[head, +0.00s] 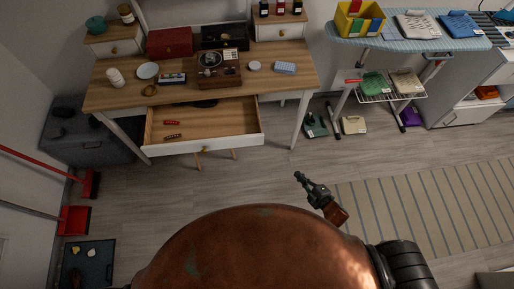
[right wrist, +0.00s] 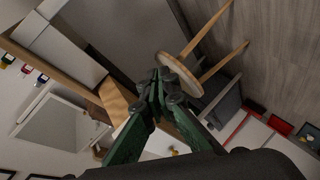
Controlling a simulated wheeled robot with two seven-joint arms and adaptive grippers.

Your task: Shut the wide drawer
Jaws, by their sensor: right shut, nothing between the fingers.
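The wide drawer (head: 205,145) is pulled out from the wooden-topped desk (head: 125,97) in the head view. Its white front with a small knob faces me, and its wooden inside shows two small red items (head: 172,136) at the left. My right gripper (head: 300,177) is shut and empty, to the right of the drawer and nearer to me, apart from it. In the right wrist view, the dark green fingers (right wrist: 158,84) are together with nothing between them. My left gripper is not in view.
A round stool (right wrist: 180,76) shows in the right wrist view; its legs (head: 216,155) show below the drawer in the head view. An ironing board (head: 405,38) and rack stand right. A striped rug (head: 430,210) lies right.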

